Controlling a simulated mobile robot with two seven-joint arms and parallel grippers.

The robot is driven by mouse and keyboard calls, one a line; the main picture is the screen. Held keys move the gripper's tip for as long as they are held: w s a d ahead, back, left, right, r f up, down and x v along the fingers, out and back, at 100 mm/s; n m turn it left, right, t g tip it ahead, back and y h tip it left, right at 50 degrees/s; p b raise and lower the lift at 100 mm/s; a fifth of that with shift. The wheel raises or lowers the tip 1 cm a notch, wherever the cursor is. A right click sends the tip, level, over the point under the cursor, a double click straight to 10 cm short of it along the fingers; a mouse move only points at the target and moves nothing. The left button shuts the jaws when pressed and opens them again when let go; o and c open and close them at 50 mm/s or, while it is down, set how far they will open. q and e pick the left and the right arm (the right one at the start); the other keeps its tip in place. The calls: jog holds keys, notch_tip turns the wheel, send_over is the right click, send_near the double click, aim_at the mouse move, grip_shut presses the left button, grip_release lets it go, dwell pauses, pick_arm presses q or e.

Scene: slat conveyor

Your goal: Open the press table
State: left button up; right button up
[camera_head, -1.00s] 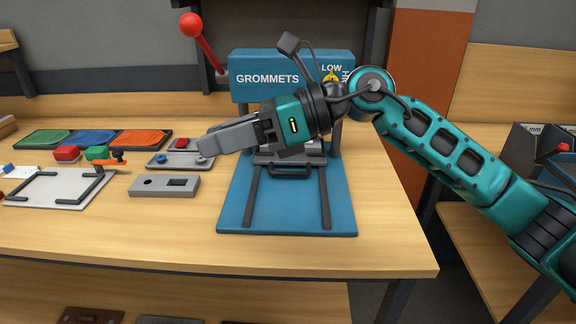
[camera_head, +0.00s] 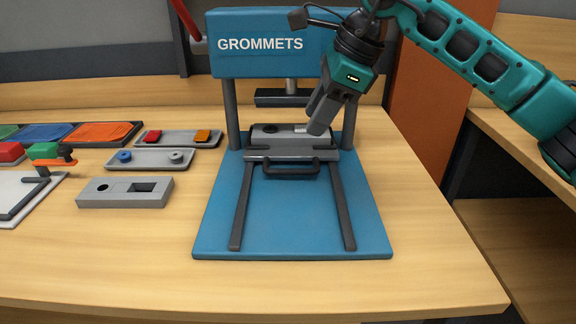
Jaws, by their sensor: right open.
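The blue press labelled GROMMETS (camera_head: 260,43) stands on the workbench with two posts and a blue base (camera_head: 290,225). Its grey sliding table (camera_head: 263,154) sits at the back of two dark rails, between the posts, under the dark press head (camera_head: 284,97). A dark bar handle (camera_head: 291,172) is on the table's front edge. My right gripper (camera_head: 318,128) points down over the right part of the table, behind and above the handle. It is open; the gap between its fingers is hard to see from here. It holds nothing visible. My left gripper is out of view.
A grey block with a round and a square hole (camera_head: 125,193) lies left of the press. Small trays with red, orange, blue and grey parts (camera_head: 150,158) are behind it. A red lever (camera_head: 184,18) stands at the back. The bench front is clear.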

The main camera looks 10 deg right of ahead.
aim_at(290, 171)
jog(key=x, duration=1.2)
jog(key=shift+s+b, duration=0.1)
jog(key=shift+b, duration=0.3)
jog(key=shift+c, duration=0.3)
grip_shut()
